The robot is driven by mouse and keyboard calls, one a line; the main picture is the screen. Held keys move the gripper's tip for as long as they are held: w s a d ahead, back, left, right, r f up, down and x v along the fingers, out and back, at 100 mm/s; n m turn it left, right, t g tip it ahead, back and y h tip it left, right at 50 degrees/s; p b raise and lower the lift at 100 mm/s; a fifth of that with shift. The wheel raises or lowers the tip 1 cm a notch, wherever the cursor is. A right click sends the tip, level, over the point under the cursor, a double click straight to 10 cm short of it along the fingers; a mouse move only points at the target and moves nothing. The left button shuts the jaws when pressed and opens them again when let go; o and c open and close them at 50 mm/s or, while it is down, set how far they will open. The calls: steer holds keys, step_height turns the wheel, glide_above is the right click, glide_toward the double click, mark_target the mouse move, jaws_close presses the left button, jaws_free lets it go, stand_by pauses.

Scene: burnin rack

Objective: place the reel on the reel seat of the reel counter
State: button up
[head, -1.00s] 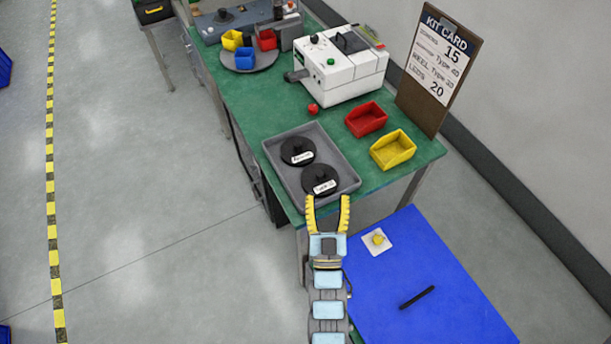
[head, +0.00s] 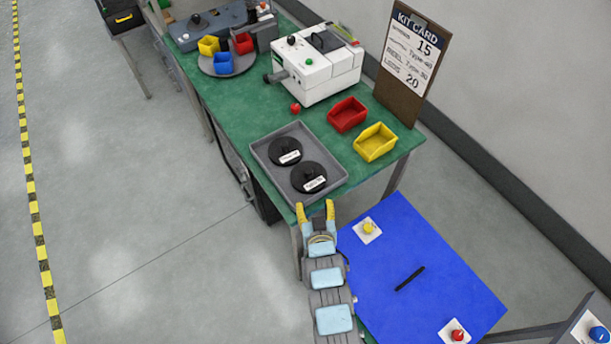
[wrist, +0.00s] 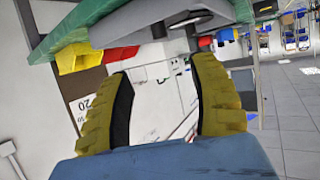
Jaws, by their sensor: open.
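Two black reels with white labels, the back one (head: 285,152) and the front one (head: 309,178), lie flat in a grey tray (head: 262,176) at the near end of the green bench; the label text is too small to read surely. A blue-grey device (head: 182,38) with a black round part on top stands at the far end; I cannot tell surely whether it is the reel counter. My gripper (head: 316,210) is open and empty by the tray's near edge. In the wrist view its yellow fingers (wrist: 160,75) are spread with nothing between them.
A white machine (head: 315,75), a red bin (head: 347,115), a yellow bin (head: 375,142) and a kit card (head: 415,55) stand on the bench's right side. A turntable (head: 204,66) holds small bins. A blue surface (head: 430,265) with a black stick (head: 410,278) lies right of my arm.

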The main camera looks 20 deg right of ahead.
mark_target(309, 175)
steer(key=p+x, duration=0.1)
steer(key=x, duration=1)
steer(key=shift+w+r, duration=0.15)
steer(key=shift+r, duration=0.05)
steer(key=shift+w+d+f, duration=0.1)
steer(key=shift+w, duration=0.1)
steer(key=shift+w+d+f, duration=0.2)
steer(key=shift+w+f, duration=0.15)
steer(key=shift+w, duration=0.05)
steer(key=shift+w+d+f, duration=0.15)
steer(key=shift+w, duration=0.5)
steer(key=shift+p+x, duration=0.3)
steer(key=shift+x, duration=1)
steer(key=shift+s+f, duration=0.1)
jaws_close()
